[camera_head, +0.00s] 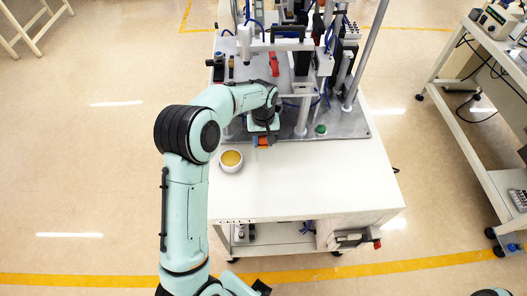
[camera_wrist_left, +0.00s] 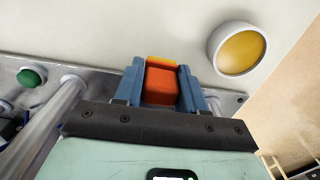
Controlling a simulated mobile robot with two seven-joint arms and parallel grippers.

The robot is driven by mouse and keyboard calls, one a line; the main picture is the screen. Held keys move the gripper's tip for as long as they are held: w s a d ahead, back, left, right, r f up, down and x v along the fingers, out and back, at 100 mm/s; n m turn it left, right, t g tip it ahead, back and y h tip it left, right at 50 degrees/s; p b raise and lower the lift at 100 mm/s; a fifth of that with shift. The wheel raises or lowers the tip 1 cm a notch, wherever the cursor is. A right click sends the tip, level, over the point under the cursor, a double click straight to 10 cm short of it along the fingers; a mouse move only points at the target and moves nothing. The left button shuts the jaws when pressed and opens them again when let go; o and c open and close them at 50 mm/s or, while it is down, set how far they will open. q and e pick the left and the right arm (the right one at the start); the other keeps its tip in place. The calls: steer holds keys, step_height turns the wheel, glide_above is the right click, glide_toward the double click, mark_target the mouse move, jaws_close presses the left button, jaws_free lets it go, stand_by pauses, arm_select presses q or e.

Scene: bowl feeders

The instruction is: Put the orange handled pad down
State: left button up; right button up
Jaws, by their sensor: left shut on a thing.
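The orange handled pad (camera_head: 263,141) is between the fingers of my left gripper (camera_head: 262,138) at the front edge of the machine's metal plate. In the left wrist view the pad (camera_wrist_left: 161,84) shows orange with a yellow edge at its far end, and the blue fingers of the left gripper (camera_wrist_left: 160,88) press on both its sides. I cannot tell whether the pad touches the surface below. The right gripper is not clearly in view.
A white bowl with yellow contents (camera_head: 231,160) stands on the white table (camera_head: 310,180), just left of the pad. A green button (camera_head: 321,129) and metal posts are at the right on the machine's plate (camera_head: 352,125). The table's front right is clear.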

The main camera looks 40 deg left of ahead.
mark_target(264, 157)
arm_select(q)
steer(key=shift+f, duration=3.3)
steer(key=shift+f, duration=0.15)
steer(key=o, duration=0.9)
steer(key=shift+w, duration=0.1)
step_height(264, 157, up, 12)
steer(key=shift+r, duration=0.2)
